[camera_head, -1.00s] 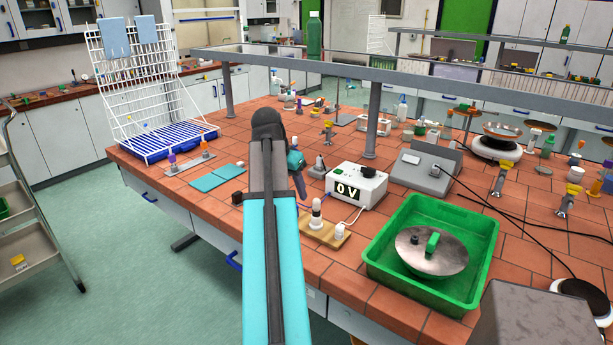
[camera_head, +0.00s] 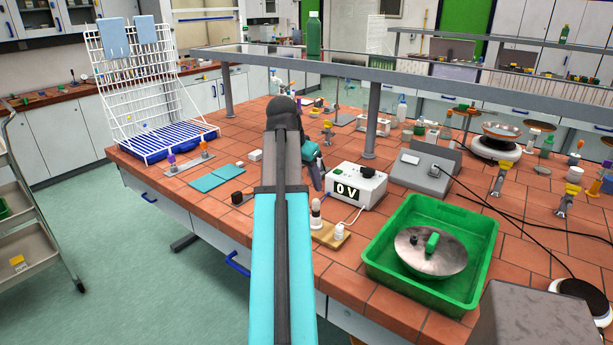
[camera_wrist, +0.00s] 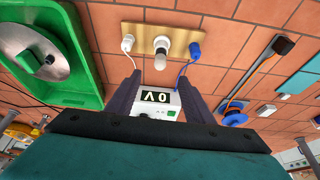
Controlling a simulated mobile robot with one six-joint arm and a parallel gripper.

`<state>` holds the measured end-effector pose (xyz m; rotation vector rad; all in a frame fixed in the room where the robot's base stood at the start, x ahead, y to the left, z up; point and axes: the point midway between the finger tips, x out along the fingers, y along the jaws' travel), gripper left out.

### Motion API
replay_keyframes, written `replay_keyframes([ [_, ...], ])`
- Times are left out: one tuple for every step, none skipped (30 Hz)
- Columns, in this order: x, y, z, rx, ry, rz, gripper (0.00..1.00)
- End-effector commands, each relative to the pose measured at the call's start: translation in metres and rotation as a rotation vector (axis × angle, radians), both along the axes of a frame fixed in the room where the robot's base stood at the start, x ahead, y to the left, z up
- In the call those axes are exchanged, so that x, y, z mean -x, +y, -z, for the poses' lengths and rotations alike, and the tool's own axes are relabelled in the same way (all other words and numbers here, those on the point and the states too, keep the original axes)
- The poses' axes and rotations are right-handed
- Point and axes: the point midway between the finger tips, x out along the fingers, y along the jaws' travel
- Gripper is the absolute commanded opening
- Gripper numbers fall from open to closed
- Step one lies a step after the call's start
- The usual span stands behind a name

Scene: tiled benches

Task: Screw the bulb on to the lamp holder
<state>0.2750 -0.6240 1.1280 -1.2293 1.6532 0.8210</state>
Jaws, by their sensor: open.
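A white bulb stands upright on the lamp holder (camera_wrist: 161,44) in the wrist view; I cannot tell how firmly it is seated. The bulb (camera_wrist: 160,61) also shows in the head view (camera_head: 316,207), beside my arm. The holder is on a small wooden board (camera_wrist: 146,31), between a white plug (camera_wrist: 127,43) and a blue plug (camera_wrist: 195,48). My gripper (camera_wrist: 158,79) is open and empty, apart from the bulb. In the head view, my arm partly hides the board and the gripper, which is near the power supply (camera_head: 358,188).
The power supply reads 0 V. A green tray (camera_head: 378,272) with a metal lid (camera_head: 430,262) stands right of the board. A grey shelf rail (camera_head: 420,78) runs above the bench.

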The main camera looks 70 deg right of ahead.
Motion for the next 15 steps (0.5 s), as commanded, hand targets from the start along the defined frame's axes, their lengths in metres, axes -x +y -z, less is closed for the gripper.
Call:
replay_keyframes([
  [0.001,-0.001,0.004,-0.001,0.001,0.0,0.47],
  [0.001,-0.002,0.006,-0.002,0.0,0.0,0.47],
  [0.002,-0.003,0.01,-0.002,0.001,0.001,0.47],
  [0.002,-0.004,0.013,-0.002,0.001,0.001,0.47],
  [0.003,-0.006,0.016,-0.002,0.0,0.0,0.47],
  [0.003,-0.007,0.019,-0.001,0.001,0.0,0.47],
  [0.003,-0.008,0.022,-0.002,0.0,0.0,0.47],
  [0.004,-0.009,0.025,-0.002,0.001,0.001,0.47],
  [0.004,-0.011,0.029,-0.002,0.001,0.001,0.47],
  [0.004,-0.012,0.032,-0.002,0.0,0.0,0.47],
  [0.004,-0.013,0.035,-0.001,0.001,0.0,0.47],
  [0.005,-0.014,0.039,-0.002,0.0,0.0,0.47],
  [0.005,-0.016,0.042,-0.002,0.0,0.0,0.47],
  [0.006,-0.017,0.045,-0.002,0.0,0.0,0.47],
  [0.006,-0.019,0.048,-0.002,0.0,0.0,0.47],
])
